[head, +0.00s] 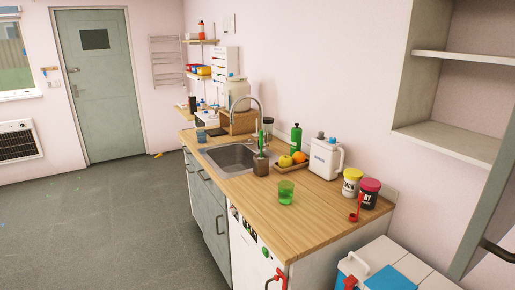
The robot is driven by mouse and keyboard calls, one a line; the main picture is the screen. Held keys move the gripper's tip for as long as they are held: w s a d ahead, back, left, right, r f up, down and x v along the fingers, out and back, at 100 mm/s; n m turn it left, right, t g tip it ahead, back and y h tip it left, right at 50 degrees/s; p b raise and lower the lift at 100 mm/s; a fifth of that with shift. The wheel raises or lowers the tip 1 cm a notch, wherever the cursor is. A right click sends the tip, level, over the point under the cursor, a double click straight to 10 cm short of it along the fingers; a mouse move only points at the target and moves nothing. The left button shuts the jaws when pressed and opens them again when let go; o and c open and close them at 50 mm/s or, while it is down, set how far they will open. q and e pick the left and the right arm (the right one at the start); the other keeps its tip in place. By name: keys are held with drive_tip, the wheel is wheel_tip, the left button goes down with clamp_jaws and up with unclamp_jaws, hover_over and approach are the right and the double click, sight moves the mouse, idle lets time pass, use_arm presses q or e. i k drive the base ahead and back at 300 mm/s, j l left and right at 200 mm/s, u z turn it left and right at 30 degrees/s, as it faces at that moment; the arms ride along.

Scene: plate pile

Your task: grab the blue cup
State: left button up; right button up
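Neither of my grippers shows in the head view.
The sink (231,157) with a tall curved tap is right of the cup. A green glass (286,192), a fruit tray (291,165), a white jug (325,158) and two jars stand nearer on the counter. A cooler (388,279) is at bottom right. The grey floor (120,220) at left is open.

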sight(202, 133)
drive_tip(key=i+j+z, duration=0.15)
drive_tip(key=z, duration=0.2)
drive_tip(key=i+j+z, duration=0.2)
drive_tip(key=z, duration=0.2)
drive_tip(key=i+j+z, duration=0.15)
drive_tip(key=j+z, duration=0.2)
drive_tip(key=i+j+z, duration=0.15)
drive_tip(key=j, duration=0.4)
drive_tip(key=i+j+z, duration=0.15)
drive_tip(key=j, duration=0.4)
drive_tip(key=i+j+z, duration=0.1)
drive_tip(key=j, duration=0.45)
drive_tip(key=i+j+z, duration=0.15)
drive_tip(key=j, duration=0.45)
drive_tip(key=i+j+z, duration=0.15)
drive_tip(key=j, duration=0.4)
